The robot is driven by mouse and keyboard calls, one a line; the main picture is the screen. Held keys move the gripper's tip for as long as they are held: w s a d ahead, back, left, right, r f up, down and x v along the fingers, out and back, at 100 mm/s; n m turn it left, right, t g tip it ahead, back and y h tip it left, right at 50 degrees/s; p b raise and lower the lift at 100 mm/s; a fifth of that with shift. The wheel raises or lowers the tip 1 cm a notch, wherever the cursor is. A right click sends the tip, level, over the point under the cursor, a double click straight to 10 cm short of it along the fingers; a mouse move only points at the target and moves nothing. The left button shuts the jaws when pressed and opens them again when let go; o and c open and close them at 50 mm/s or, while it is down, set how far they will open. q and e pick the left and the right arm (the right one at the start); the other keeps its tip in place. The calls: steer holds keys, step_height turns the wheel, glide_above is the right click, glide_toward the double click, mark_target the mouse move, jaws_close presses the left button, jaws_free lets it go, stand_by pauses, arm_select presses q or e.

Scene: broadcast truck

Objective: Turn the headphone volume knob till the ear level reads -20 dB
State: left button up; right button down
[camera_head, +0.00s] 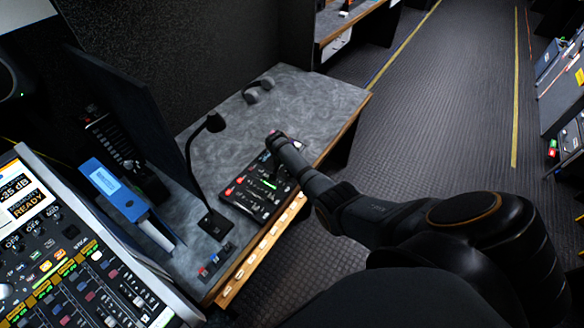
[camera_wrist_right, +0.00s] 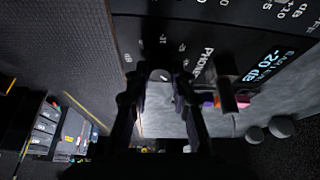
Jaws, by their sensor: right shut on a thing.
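The headphone volume knob (camera_wrist_right: 160,75) is a small pale-topped knob beside the printed word PHONES on a dark panel (camera_wrist_right: 215,25). My right gripper (camera_wrist_right: 159,82) is shut on this knob, one finger on each side. A blue-lit display (camera_wrist_right: 262,66) on the same panel reads -20 dB. In the head view my right arm reaches in from the right over the far end of the black control panel (camera_head: 255,197), and the knob and fingertips are hidden there. My left gripper is in neither view.
A gooseneck microphone (camera_head: 193,165) stands beside the panel on the grey desk (camera_head: 300,92).

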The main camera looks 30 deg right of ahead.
steer(key=shift+m, duration=0.4)
steer(key=c, duration=1.2)
jaws_free()
steer(key=shift+o, duration=0.2)
steer(key=v, duration=1.2)
steer(key=shift+w, duration=0.15)
